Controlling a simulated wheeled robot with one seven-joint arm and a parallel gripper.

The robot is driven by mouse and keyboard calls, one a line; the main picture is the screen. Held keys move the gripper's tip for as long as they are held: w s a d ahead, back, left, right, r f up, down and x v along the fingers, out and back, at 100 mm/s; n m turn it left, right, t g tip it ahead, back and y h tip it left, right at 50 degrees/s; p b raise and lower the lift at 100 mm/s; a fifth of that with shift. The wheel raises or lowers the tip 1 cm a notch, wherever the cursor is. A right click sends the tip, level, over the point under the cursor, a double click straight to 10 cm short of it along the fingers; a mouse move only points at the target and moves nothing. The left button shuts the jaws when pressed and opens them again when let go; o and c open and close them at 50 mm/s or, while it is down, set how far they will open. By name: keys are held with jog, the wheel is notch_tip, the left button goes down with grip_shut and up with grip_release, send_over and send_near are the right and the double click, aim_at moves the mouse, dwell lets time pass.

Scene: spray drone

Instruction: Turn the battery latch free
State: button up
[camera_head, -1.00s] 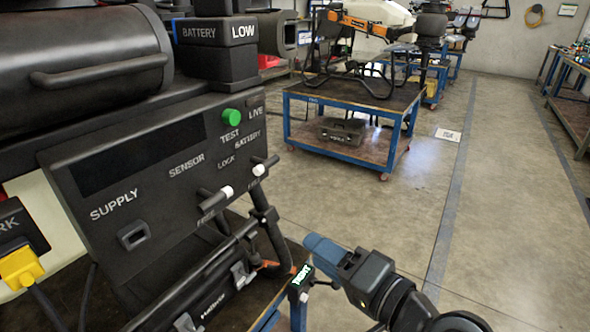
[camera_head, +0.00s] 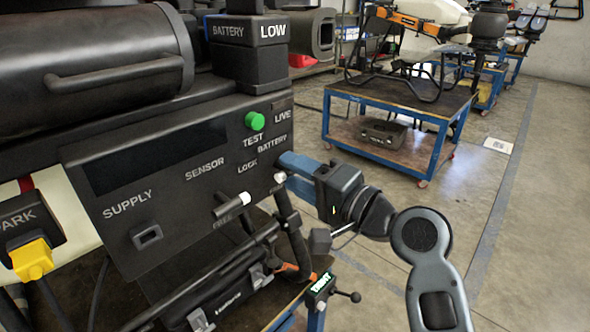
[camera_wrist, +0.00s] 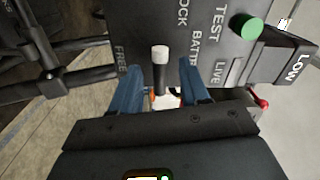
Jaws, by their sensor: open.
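The battery latch (camera_head: 279,178) is a small dark lever with a white tip on the front of the black panel, below the word BATTERY. In the wrist view the latch (camera_wrist: 160,68) stands between my two blue fingers, with its white tip beyond the fingertips. Gaps show on both sides of it. The word FREE lies to its left and LOCK above right. My gripper (camera_head: 287,166) is open at the panel's right edge, and it also shows in the wrist view (camera_wrist: 160,76). In the head view the fingers hide part of the latch.
A green button (camera_head: 254,121) is above, and the battery block (camera_head: 247,50) marked LOW stands on top. Dark tubes and a RIGHT tag (camera_head: 321,287) lie below.

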jog(key=shift+w+a, duration=0.25)
jog(key=shift+a, duration=0.1)
jog(key=shift+c, duration=0.3)
grip_shut()
